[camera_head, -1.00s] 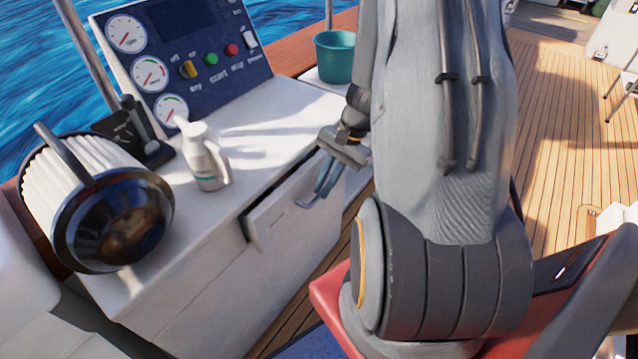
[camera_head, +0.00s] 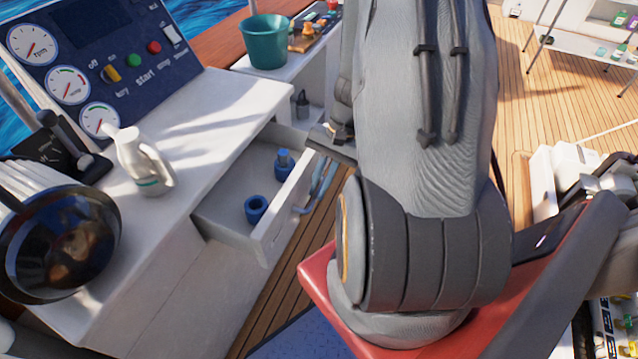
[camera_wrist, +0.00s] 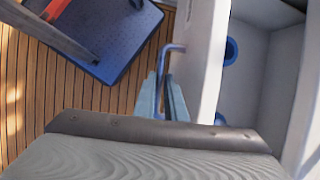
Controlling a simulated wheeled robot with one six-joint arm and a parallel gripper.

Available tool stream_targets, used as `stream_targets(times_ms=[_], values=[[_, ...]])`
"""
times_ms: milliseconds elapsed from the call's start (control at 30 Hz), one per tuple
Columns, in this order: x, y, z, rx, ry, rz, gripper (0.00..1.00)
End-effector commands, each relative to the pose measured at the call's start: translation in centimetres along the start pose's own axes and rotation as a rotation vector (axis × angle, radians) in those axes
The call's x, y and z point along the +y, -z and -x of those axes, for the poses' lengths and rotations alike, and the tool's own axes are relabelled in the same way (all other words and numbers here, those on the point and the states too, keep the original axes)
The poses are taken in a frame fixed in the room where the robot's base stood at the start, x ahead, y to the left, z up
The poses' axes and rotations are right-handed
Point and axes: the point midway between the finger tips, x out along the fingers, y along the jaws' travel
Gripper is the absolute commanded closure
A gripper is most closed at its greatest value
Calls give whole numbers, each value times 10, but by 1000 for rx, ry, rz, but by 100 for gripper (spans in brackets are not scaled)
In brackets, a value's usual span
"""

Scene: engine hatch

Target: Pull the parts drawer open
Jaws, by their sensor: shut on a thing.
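The white parts drawer (camera_head: 262,240) stands well out from the front of the white console in the head view. Blue round parts (camera_head: 256,208) lie inside it, one of them with a stub standing up near the front wall. My gripper (camera_head: 314,190) is at the outer face of the drawer front, partly hidden by my arm. In the wrist view my gripper's fingers (camera_wrist: 167,95) are shut on the blue-grey drawer handle (camera_wrist: 172,48). The drawer front (camera_wrist: 208,60) and the open inside show to the right of the fingers.
A teal bucket (camera_head: 264,42) stands behind. A blue mat (camera_wrist: 105,35) shows in the wrist view.

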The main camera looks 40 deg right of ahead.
Motion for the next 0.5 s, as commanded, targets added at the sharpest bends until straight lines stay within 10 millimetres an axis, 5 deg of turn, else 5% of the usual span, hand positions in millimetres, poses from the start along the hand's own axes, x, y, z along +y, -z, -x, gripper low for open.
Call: stream_targets(times_ms=[167,200,300,500], values=[[0,0,1,0,1,0,100],[0,0,1,1,1,-1,88],[0,0,1,1,1,-1,71],[0,0,0,0,1,-2,71]])
